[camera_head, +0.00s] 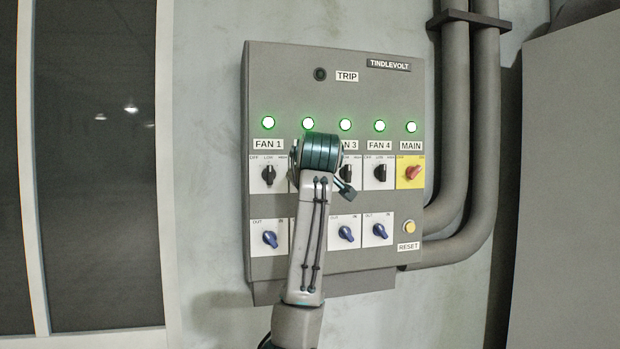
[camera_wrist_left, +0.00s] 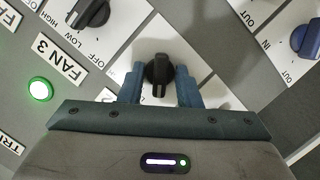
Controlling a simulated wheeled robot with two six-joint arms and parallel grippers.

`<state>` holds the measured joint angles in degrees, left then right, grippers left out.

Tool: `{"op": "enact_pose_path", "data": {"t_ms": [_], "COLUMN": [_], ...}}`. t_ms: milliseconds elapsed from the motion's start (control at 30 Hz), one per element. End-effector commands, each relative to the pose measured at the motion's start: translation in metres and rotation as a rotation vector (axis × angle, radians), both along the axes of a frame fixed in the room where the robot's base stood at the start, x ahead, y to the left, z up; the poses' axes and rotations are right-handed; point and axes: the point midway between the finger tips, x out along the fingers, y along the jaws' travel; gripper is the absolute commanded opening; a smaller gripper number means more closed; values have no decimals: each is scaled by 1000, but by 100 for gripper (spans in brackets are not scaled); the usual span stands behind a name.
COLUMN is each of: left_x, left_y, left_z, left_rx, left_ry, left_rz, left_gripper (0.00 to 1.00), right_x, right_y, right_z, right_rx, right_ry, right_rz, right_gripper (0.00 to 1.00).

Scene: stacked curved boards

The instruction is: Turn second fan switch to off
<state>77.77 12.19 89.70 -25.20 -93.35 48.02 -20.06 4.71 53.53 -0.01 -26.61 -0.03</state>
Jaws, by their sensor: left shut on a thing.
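The grey control panel (camera_head: 335,95) hangs on the wall with labelled fan switches. The second fan switch, between FAN 1 and FAN 3, is mostly hidden behind my left arm in the head view. In the left wrist view its black knob (camera_wrist_left: 158,75) sits on a white plate. My left gripper (camera_wrist_left: 160,84) is shut on this knob, one finger on each side. Its position marks are covered, so I cannot tell the setting. The green lamp (camera_head: 308,123) above it is lit. My right gripper is not in view.
The FAN 1 knob (camera_head: 268,175) and FAN 3 knob (camera_wrist_left: 90,12) stand close on either side. Blue switches (camera_head: 270,239) line the row below. The red MAIN switch (camera_head: 413,173) is at the right. Thick pipes (camera_head: 484,130) run beside the panel.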

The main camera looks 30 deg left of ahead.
Motion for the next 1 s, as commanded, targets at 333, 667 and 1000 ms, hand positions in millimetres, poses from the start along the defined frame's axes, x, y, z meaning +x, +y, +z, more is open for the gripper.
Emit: {"op": "enact_pose_path", "data": {"t_ms": [333, 667, 1000], "left_x": [0, -7, -34], "left_y": [0, -6, -27], "left_z": [0, 2, 9], "left_rx": [-33, -32, -31], "left_ry": [-38, -38, -41], "left_rz": [0, -1, -2], "left_gripper": [35, 35, 35], "right_x": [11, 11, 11], "right_y": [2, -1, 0], "right_z": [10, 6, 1], "right_rx": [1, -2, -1], "right_ry": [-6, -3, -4], "right_rz": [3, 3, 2], "right_gripper": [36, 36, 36]}}
